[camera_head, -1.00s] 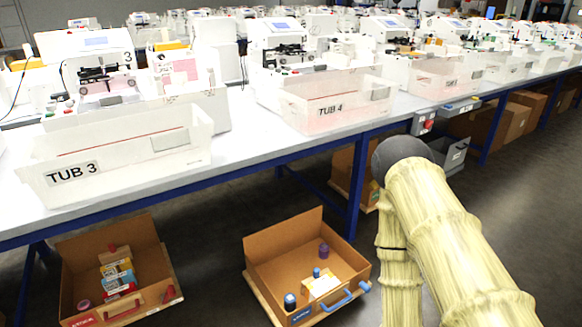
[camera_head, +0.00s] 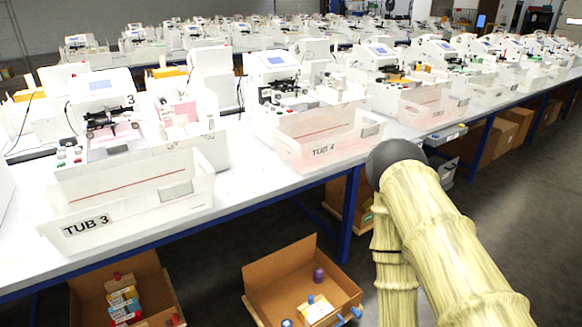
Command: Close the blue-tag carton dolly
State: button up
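An open brown carton (camera_head: 282,271) stands on the floor at the lower middle, jutting out from under the table. Its back wall stands up. It holds a purple-capped bottle (camera_head: 318,274), a blue-capped bottle (camera_head: 287,323) and a yellow-and-white box (camera_head: 315,310). Blue handle parts (camera_head: 355,312) show at its front right corner. Its front, where the blue tag sits, is cut off by the bottom edge. My arm comes in at the right, ending in a dark rounded joint; my gripper is not visible.
The long white table (camera_head: 240,180) on blue legs (camera_head: 350,215) carries TUB 3 (camera_head: 130,208), TUB 4 (camera_head: 330,135) and plotters. A second open carton (camera_head: 90,300) stands at lower left. Other cartons stand under the table at right. Grey floor is open at right.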

aim_at(278, 283)
jog(key=k, duration=0.65)
jog(key=z, duration=0.3)
jog(key=i, duration=1.35)
jog(key=u, duration=1.05)
jog(key=i, duration=0.25)
jog(key=u, duration=0.05)
